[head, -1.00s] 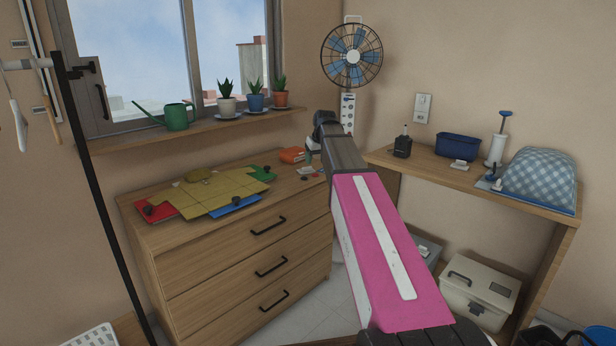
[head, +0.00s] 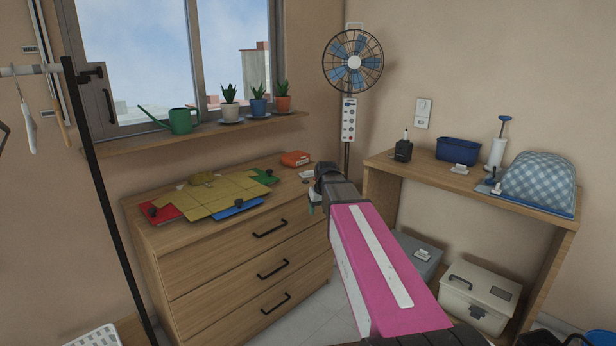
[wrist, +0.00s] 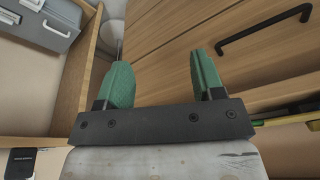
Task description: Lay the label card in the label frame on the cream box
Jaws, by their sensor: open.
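The cream box (head: 478,297) stands low under the wooden shelf table at the right, with a dark handle and latch. A small dark mark (head: 501,293) on it may be the label frame; it is too small to tell. I cannot make out the label card for certain; a small pale item (head: 307,174) lies on the dresser top beside my arm. My gripper (wrist: 160,65) is open, its green fingers apart with nothing between them, in the gap between dresser and shelf table. In the head view it is mostly hidden behind my pink arm.
The dresser (head: 235,262) has protruding drawer handles (wrist: 264,28). A grey box (wrist: 48,22) sits under the shelf table (head: 540,212). A fan (head: 353,62) stands behind. A black pole (head: 105,200) is at left.

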